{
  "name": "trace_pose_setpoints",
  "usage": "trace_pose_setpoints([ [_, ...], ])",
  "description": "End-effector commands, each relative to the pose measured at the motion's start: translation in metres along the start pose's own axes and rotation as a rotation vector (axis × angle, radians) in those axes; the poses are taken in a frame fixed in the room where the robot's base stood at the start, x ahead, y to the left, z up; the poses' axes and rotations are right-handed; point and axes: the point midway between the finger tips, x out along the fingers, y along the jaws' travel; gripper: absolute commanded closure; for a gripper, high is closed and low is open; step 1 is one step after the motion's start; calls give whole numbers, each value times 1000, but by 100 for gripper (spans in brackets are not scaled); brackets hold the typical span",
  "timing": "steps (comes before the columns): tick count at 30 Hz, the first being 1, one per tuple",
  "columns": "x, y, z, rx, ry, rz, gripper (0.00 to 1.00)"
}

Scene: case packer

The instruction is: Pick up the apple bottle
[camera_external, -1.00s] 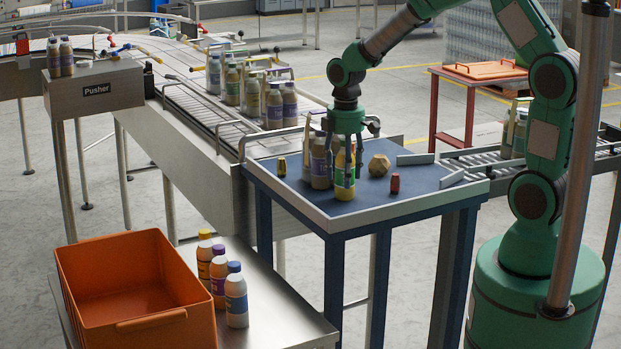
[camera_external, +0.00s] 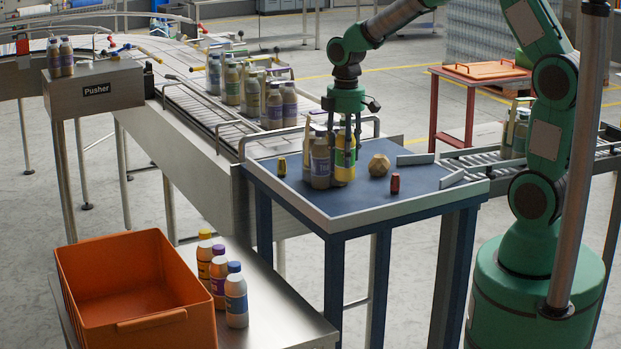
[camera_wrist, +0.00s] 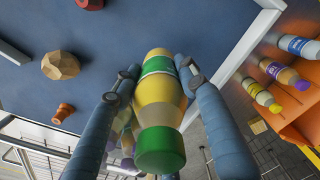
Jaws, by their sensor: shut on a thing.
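The apple bottle (camera_external: 344,160), yellow with a green cap and green label, is upright in my gripper (camera_external: 346,135), a little above the blue-topped table (camera_external: 430,178). In the wrist view the same bottle (camera_wrist: 158,112) sits between the two fingers of my gripper (camera_wrist: 155,80), one on each side. A bottle with a purple label (camera_external: 320,163) stands on the table close to its left. Another bottle (camera_external: 307,150) stands behind that one, partly hidden.
An orange crate (camera_external: 130,325) and three bottles (camera_external: 236,300) stand at front left.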

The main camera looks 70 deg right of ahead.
Motion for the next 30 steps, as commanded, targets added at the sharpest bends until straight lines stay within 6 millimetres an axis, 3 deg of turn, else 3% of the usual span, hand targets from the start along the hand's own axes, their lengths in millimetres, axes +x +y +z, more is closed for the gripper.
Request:
trace_pose_setpoints([
  [3,-19,0,0,0,2,2,93],
  [10,-41,0,0,0,0,0,93],
  [30,-45,0,0,0,0,0,93],
])
